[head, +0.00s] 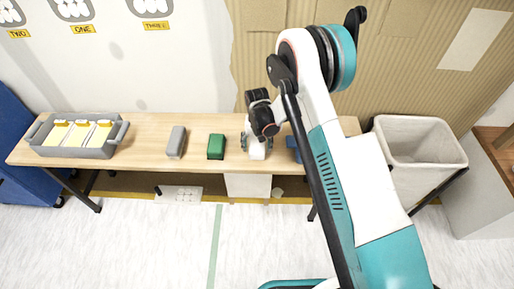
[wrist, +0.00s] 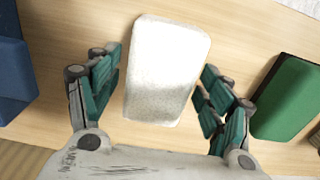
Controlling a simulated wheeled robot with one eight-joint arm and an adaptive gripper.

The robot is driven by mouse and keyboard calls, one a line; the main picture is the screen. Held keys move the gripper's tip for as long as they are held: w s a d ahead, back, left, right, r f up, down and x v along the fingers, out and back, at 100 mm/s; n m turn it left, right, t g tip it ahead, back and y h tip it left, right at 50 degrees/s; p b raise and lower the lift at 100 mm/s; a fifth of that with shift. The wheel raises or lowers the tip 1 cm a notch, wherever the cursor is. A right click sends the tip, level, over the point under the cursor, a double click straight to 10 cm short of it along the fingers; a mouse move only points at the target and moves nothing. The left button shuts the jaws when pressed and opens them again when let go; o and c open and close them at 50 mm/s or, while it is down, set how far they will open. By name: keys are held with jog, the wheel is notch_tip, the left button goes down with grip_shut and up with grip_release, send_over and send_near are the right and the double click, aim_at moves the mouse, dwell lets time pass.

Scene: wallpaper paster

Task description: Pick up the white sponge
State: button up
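The white sponge (wrist: 166,70) lies on the wooden table between the two fingers of my gripper (wrist: 160,92) in the wrist view. The rest is hidden by my wrist.
A green sponge (head: 216,146) and a grey sponge (head: 176,142) lie to the left on the table (head: 145,147). A blue sponge (head: 293,148) is close on the right, partly behind my arm. A grey tray (head: 75,151) stands at the left end. A bin (head: 425,165) stands right of the table.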

aim_at(257, 143)
jog(key=c, duration=0.6)
jog(key=shift+r, duration=0.1)
notch_tip(257, 143, up, 20)
jog(key=p, duration=0.7)
jog(key=o, duration=0.3)
jog(key=c, duration=0.3)
